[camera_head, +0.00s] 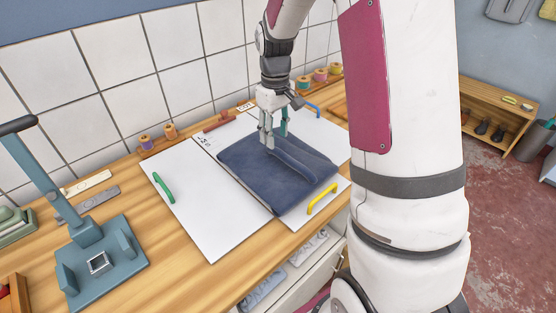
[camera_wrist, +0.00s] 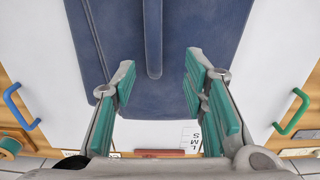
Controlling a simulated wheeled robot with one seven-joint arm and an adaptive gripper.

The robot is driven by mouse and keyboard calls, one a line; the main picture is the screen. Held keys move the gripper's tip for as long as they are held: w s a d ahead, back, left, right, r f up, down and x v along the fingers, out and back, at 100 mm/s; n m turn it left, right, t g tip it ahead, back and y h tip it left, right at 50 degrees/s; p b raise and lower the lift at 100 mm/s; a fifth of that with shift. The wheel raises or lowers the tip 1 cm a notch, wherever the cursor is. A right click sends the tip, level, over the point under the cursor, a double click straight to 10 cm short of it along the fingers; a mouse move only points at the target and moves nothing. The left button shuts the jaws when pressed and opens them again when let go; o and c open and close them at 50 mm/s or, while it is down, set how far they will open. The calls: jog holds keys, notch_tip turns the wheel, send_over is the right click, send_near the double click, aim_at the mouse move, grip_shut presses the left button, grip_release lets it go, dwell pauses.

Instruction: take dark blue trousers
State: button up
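The dark blue trousers (camera_head: 262,172) lie folded flat on a white board (camera_head: 224,234), with a raised strip running along their top. The trousers also show in the wrist view (camera_wrist: 205,30), with the strip end near the middle. My gripper (camera_head: 275,140) points down over the far part of the trousers. Its two teal-padded fingers stand wide apart in the wrist view (camera_wrist: 160,78), one on each side of the strip's line, with nothing seen gripped between them. Whether the fingertips touch the cloth I cannot tell.
The white surface has green (camera_head: 163,188), yellow (camera_head: 322,198), blue and red handles. A blue press-like stand (camera_head: 100,255) is at the left. Thread spools (camera_head: 158,138) stand along the tiled wall. A wooden shelf (camera_head: 500,110) stands on the floor at the right.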

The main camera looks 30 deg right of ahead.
aim_at(278, 151)
jog(key=shift+d+f+p, duration=0.2)
jog(key=shift+f+p, duration=0.05)
jog(key=shift+f, duration=1.25)
jog(key=shift+d+f+p, duration=0.15)
jog(key=shift+f+p, duration=0.05)
jog(key=shift+f, duration=1.25)
grip_shut()
